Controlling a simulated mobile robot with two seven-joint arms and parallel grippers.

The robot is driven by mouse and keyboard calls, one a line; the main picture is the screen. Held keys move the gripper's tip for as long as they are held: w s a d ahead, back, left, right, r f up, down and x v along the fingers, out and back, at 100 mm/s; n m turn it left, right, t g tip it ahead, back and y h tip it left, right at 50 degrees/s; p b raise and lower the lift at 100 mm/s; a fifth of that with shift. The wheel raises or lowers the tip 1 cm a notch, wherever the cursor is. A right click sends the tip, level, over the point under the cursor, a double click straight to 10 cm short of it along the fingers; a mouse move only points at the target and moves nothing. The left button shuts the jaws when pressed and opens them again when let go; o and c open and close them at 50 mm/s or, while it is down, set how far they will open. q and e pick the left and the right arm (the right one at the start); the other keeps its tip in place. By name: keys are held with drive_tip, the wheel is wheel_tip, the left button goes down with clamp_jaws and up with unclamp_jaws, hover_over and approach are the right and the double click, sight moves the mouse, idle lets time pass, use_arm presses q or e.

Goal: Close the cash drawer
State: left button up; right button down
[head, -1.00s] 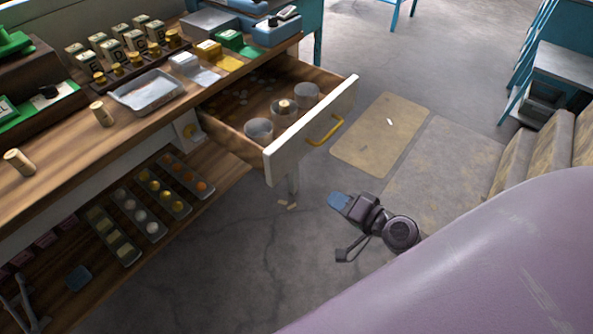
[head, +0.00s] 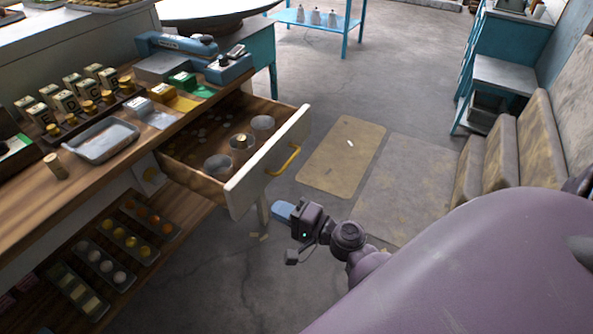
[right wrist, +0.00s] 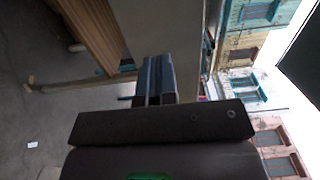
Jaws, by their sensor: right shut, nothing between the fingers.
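The cash drawer (head: 270,160) stands pulled out from the wooden counter (head: 40,215) in the head view. It has a pale front panel and a yellow handle (head: 284,162). Several clear cups and scattered coins lie inside it. My right gripper (head: 281,211) is shut and empty, below and just in front of the drawer front in the picture, with no clear contact. In the right wrist view its fingers (right wrist: 154,80) are together, pointing toward a large pale surface, with a wooden panel to the left. My left gripper is not in view.
On the counter stand a metal tray (head: 101,141), several small boxes and a blue device (head: 178,50). A lower shelf holds trays of round items (head: 128,232). Floor mats (head: 343,158) lie right of the drawer, and cushioned seats (head: 505,135) stand farther right. The floor between is clear.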

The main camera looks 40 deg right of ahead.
sight(246, 195)
drive_tip(key=x, duration=0.5)
drive_tip(key=shift+w+a+r+p, duration=0.15)
drive_tip(key=shift+w+p, duration=0.15)
drive_tip(key=shift+p, duration=0.05)
drive_tip(key=shift+w+a, duration=0.25)
drive_tip(key=shift+w, duration=0.4)
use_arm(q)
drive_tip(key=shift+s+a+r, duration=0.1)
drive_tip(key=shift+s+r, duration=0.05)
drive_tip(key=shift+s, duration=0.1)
use_arm(e)
drive_tip(key=shift+w+a, duration=0.1)
drive_tip(key=shift+w, duration=0.1)
drive_tip(key=b+x, duration=0.2)
drive_tip(key=x, duration=0.5)
drive_tip(key=b+x, duration=0.2)
drive_tip(key=x, duration=0.6)
drive_tip(key=b+x, duration=0.2)
drive_tip(key=x, duration=0.6)
drive_tip(key=shift+w+f, duration=0.15)
drive_tip(key=shift+f, duration=0.2)
drive_tip(key=shift+w+a+r, duration=0.1)
drive_tip(key=shift+w+r, duration=0.05)
drive_tip(key=shift+w, duration=0.3)
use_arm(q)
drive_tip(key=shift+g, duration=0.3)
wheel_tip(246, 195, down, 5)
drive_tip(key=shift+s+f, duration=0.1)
use_arm(e)
drive_tip(key=shift+r, duration=0.3)
